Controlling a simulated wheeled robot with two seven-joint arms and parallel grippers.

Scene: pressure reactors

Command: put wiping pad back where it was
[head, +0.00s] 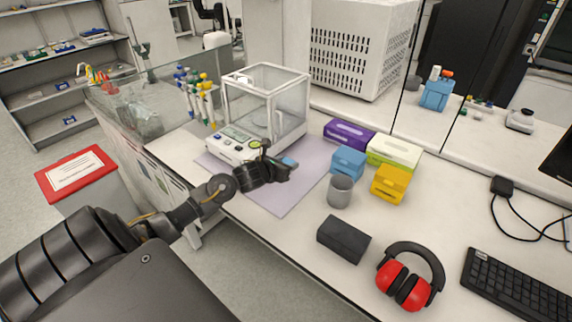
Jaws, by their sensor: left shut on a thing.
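My left gripper (286,170) reaches in from the left over the pale lilac mat (282,200), in front of the balance with the glass draft shield (262,110). It is shut on a small blue item (290,161), which looks like the wiping pad. Only a little of the pad shows past the dark fingers. I cannot tell whether it touches the mat. My right gripper is not in view.
Right of the mat stand a grey cup (340,192), a blue box (347,162), a yellow box (391,183) and purple (348,134) and green-white cartons (394,151). A dark grey block (343,239) and red earmuffs (408,280) lie nearer the front.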

